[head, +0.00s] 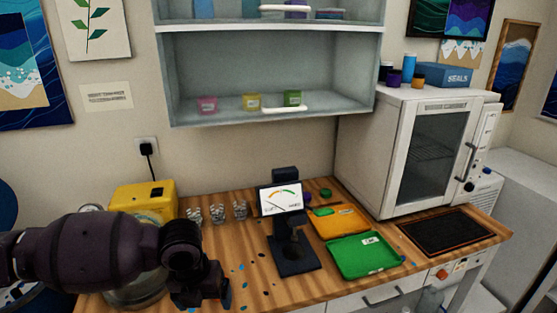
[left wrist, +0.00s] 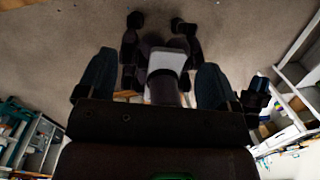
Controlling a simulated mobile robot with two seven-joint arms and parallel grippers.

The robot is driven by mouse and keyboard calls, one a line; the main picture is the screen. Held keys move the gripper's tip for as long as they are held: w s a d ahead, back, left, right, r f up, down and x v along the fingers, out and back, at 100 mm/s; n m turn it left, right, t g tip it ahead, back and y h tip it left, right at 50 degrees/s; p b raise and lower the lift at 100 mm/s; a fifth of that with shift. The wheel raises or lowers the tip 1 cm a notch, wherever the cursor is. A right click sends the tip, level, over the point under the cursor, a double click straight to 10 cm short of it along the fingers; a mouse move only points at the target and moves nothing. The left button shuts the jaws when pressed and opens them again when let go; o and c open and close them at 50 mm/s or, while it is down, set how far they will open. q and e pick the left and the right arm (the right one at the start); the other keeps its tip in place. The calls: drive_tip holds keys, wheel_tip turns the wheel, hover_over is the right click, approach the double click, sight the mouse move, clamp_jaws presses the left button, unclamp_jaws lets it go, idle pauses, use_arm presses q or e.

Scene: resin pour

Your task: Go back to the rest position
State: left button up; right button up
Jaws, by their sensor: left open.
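My left gripper (head: 203,291) is at the lower left of the head view, over the front left part of the wooden workbench (head: 225,270). My dark arm comes in from the left edge and hides part of the bench and a round vessel. In the left wrist view the two fingers of my left gripper (left wrist: 153,78) stand wide apart with nothing between them. Beyond them are dark parts of my own body and the floor. My right gripper cannot be made out in either view.
A yellow box (head: 143,200) and several small clear cups (head: 217,214) stand behind my arm. A white oven (head: 395,155) stands at the bench's right; a shelf (head: 270,75) hangs above.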

use_arm(q)
drive_tip(key=w+d+r+n+t+h, duration=0.85)
drive_tip(key=d+n, duration=0.25)
drive_tip(key=n, duration=0.2)
drive_tip(key=s+a+f+n+t+y+b, duration=0.1)
drive_tip(key=s+a+f+n+t+y, duration=0.25)
drive_tip(key=a+f+n, duration=0.45)
drive_tip(key=s+a+f+n+t+y, duration=0.3)
drive_tip(key=s+a+f+n, duration=0.25)
drive_tip(key=a+n, duration=0.4)
drive_tip(key=s+a+f+n+g+y, duration=0.1)
drive_tip(key=s+a+f+n+g, duration=0.1)
drive_tip(key=s+f, duration=0.5)
drive_tip(key=s+a+f+n+g+y, duration=0.2)
drive_tip(key=s+a+f, duration=0.2)
drive_tip(key=s+f, duration=0.3)
drive_tip(key=shift+s+f+b, duration=0.2)
drive_tip(key=shift+s+b, duration=0.1)
drive_tip(key=shift+s, duration=0.8)
drive_tip(key=shift+n, duration=0.25)
